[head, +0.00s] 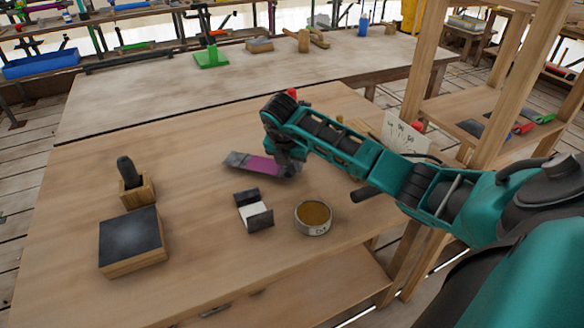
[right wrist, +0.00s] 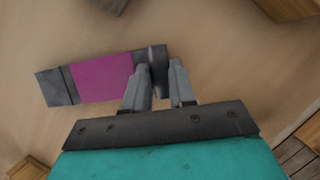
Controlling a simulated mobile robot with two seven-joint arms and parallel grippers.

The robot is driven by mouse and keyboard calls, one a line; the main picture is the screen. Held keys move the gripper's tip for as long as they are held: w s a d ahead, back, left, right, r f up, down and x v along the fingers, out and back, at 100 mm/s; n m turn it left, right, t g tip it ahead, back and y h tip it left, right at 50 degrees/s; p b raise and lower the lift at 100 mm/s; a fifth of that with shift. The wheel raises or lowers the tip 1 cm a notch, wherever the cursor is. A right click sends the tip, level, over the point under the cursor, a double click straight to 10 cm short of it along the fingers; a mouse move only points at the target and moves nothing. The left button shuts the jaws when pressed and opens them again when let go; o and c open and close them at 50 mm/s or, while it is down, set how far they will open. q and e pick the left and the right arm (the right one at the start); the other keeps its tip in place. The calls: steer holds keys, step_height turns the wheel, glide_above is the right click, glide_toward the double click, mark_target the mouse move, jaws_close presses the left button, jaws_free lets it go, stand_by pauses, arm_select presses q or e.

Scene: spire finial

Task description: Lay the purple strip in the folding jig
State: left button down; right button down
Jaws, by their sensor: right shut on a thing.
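The purple strip (head: 262,167), with grey ends, is at the middle of the near table. My right gripper (head: 287,166) is shut on its right end, and the fingers hide part of that end. In the right wrist view the strip (right wrist: 102,77) extends left from between my right fingertips (right wrist: 160,75). I cannot tell whether it touches the table or is just above it. A small dark holder with two raised sides and a white middle (head: 253,211), which looks like the folding jig, stands just in front of the strip, empty. My left gripper is not in view.
A round tin (head: 313,217) with brown contents stands right of the jig. A dark-topped wooden block (head: 133,243) and a wooden holder with a dark handled tool (head: 134,186) stand at the left. A wooden post (head: 424,70) rises at the right. Table between is clear.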

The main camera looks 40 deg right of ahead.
steer(key=shift+f, duration=0.95)
steer(key=shift+f, duration=0.2)
steer(key=c, duration=0.9)
jaws_free()
